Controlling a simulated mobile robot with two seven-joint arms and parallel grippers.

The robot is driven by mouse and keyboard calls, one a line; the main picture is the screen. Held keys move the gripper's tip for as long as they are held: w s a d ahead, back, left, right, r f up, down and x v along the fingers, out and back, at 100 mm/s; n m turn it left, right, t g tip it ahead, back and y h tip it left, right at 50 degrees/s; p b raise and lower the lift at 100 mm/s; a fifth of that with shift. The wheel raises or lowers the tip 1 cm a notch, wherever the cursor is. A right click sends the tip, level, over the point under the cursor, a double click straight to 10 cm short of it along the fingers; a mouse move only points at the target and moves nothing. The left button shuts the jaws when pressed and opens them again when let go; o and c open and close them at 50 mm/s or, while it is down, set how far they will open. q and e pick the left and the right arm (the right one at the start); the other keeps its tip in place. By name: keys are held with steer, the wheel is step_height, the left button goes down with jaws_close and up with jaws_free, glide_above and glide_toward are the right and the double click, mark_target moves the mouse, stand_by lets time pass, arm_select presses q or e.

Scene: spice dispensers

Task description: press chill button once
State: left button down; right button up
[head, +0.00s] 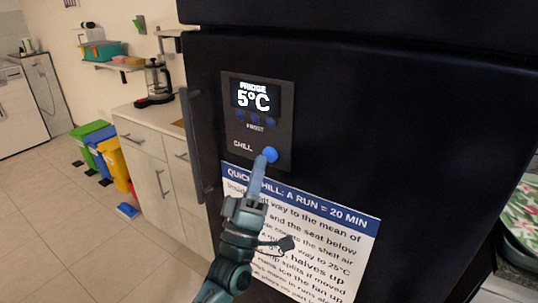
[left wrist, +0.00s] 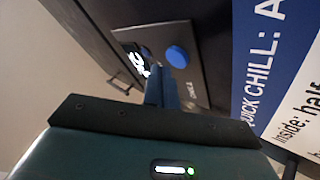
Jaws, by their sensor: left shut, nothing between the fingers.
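A dark fridge door carries a control panel (head: 258,118) with a lit display (head: 255,97) reading "FRIDGE 5°C". The round blue chill button (head: 270,155) sits at the panel's lower right, beside the word CHILL. My left gripper (head: 262,163) is shut and empty, its fingertips at the button's lower left edge in the head view. In the left wrist view the blue button (left wrist: 177,57) shows just beyond the fingertips (left wrist: 158,72). I cannot tell whether they touch it. My right gripper is not in view.
A sign (head: 310,226) headed "QUICK CHILL: A RUN = 20 MIN" is fixed below the panel. The fridge's vertical handle (head: 196,140) stands out left of the panel. A counter with a coffee maker (head: 158,80) and coloured bins (head: 100,147) stand further left.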

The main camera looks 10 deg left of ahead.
arm_select(q)
steer(key=shift+w, duration=0.1)
steer(key=shift+w+d, duration=0.15)
steer(key=shift+w, duration=0.15)
steer(key=shift+w+d+b, duration=0.1)
steer(key=shift+w+b, duration=0.2)
steer(key=shift+w, duration=0.05)
stand_by(0.8)
steer(key=shift+s, duration=0.1)
steer(key=shift+s+a+p, duration=0.25)
steer(key=shift+s+p, duration=0.1)
steer(key=shift+s, duration=0.3)
steer(key=shift+s+a+p, duration=0.3)
steer(key=shift+s, duration=0.5)
steer(key=shift+s+a+p, duration=0.25)
steer(key=shift+s, duration=0.5)
steer(key=shift+s+a+p, duration=0.3)
steer(key=shift+s, duration=0.5)
